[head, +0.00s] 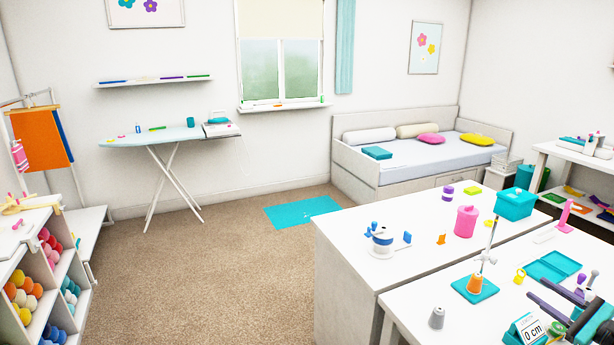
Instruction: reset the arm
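What looks like my gripper (537,288) shows at the lower right edge, over the near white table. Its two long dark fingers point left and stand apart, with nothing visible between them. The rest of my arm is mostly cut off by the frame edge. An orange spool on a teal stand (475,288) is left of the fingertips, and an open teal case (554,266) lies beyond them.
A "0 cm" block (526,330) and a grey thimble-like piece (437,318) stand near the table's front edge. A pink jar (466,221) and a teal box (515,203) stand farther back. Carpet (200,270) is open on the left, between the tables and the yarn shelf (60,270).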

